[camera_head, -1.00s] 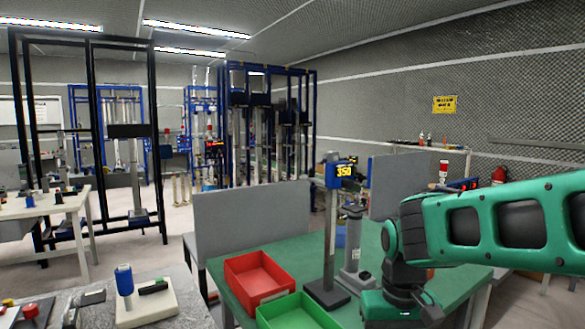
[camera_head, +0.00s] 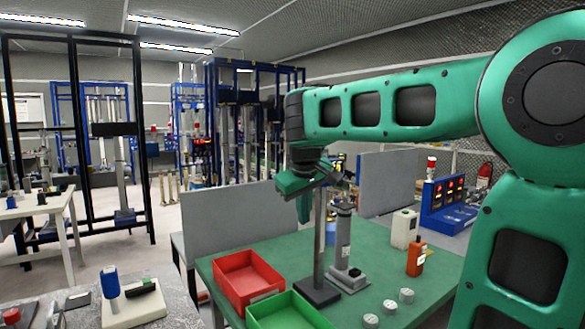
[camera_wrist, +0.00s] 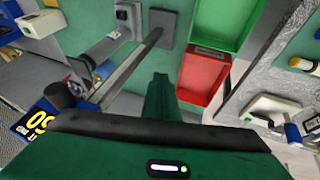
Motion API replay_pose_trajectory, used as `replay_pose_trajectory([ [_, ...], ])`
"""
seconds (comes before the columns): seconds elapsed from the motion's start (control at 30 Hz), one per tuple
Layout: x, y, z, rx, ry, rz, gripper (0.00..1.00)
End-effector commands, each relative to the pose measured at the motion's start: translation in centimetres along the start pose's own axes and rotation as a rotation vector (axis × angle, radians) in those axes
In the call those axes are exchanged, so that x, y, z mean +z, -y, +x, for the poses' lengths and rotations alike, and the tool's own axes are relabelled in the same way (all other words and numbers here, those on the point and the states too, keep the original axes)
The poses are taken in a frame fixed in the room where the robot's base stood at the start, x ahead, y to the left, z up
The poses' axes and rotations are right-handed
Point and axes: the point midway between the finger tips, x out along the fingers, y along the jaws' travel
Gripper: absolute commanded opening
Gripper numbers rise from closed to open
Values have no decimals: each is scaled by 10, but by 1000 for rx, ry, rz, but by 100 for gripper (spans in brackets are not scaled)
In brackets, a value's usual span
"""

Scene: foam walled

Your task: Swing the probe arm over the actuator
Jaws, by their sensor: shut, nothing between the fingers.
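A dark grey post (camera_head: 319,245) stands upright on a black base on the green table. Its blue display head, with yellow digits, is mostly hidden behind my gripper in the head view but shows in the wrist view (camera_wrist: 38,122). A grey cylindrical actuator (camera_head: 343,240) stands just right of the post. A black round piece (camera_wrist: 60,95) is beside the display in the wrist view; I cannot tell whether it belongs to the probe arm. My gripper (camera_head: 303,218) is shut and empty, pointing down near the top of the post, left of it in the picture. Contact is unclear.
A red bin (camera_head: 248,282) and a green bin (camera_head: 290,312) stand at the table's front left. An orange bottle (camera_head: 415,262), a white container (camera_head: 404,228) and several white round pieces (camera_head: 389,306) are to the right. Grey panels (camera_head: 232,222) stand behind the table.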

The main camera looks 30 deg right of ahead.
Motion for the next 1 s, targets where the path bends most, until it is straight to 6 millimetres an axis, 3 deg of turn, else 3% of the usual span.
replay_pose_trajectory([
  [0.03, -35, 1, -13, 21, -35, -39, 0],
  [0.1, -69, -7, -32, 54, -61, -69, 0],
  [0.2, -103, -22, -60, 91, -73, -84, 0],
  [0.3, -124, -32, -84, 111, -76, -87, 0],
  [0.57, -149, -37, -122, 125, -93, -88, 0],
  [1.0, -150, -38, -126, 126, -93, -88, 0],
])
